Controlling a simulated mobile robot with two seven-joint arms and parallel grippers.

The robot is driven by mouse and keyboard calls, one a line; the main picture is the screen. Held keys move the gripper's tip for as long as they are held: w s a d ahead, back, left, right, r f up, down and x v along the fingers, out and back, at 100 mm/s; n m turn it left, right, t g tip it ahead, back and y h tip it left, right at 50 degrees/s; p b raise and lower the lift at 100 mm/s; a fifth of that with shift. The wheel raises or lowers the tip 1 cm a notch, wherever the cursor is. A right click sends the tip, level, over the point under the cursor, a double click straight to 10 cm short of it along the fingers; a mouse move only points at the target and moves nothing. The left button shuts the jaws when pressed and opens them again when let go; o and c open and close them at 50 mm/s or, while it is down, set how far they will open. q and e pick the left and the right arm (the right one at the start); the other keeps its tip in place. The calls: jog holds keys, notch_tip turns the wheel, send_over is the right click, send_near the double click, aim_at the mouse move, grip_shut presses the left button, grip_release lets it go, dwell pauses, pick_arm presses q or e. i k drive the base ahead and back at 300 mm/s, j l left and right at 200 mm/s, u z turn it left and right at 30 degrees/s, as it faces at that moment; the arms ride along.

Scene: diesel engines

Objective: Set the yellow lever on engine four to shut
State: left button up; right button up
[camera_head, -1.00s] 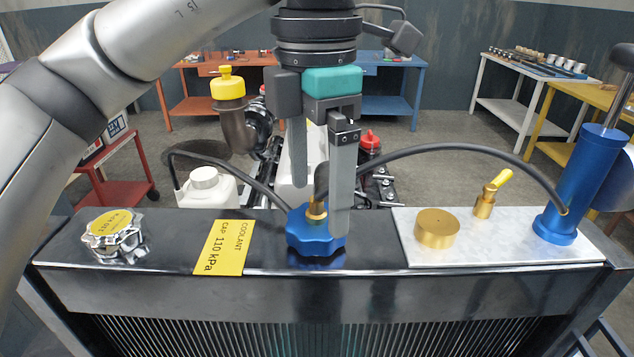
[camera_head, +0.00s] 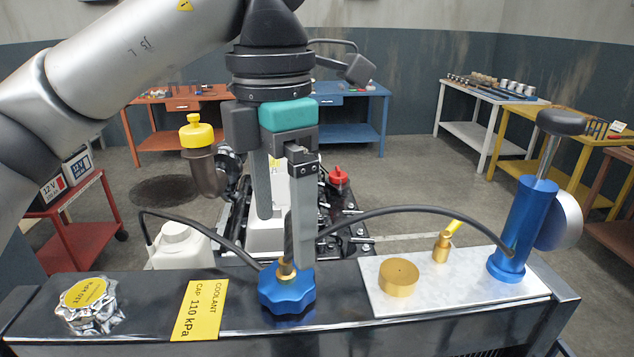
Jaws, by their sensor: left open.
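A small brass valve (camera_head: 442,248) stands on the white plate at the right of the radiator top. Its yellow lever (camera_head: 456,228) sticks up, tilted to the right. No engine number shows, so I cannot tell which engine this is. My left gripper (camera_head: 282,236) points down with its two grey fingers apart and nothing between them. It is left of the lever, just above or behind the blue star-shaped cap (camera_head: 287,291). My right gripper is not in view.
A blue hand pump (camera_head: 522,225) stands right of the lever, and a brass knob (camera_head: 398,277) left of it. A black hose (camera_head: 390,210) arches from the blue cap to the pump. A chrome cap (camera_head: 88,305) and a yellow coolant label (camera_head: 199,310) lie left.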

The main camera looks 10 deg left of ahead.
aim_at(445, 236)
jog(key=k, duration=1.45)
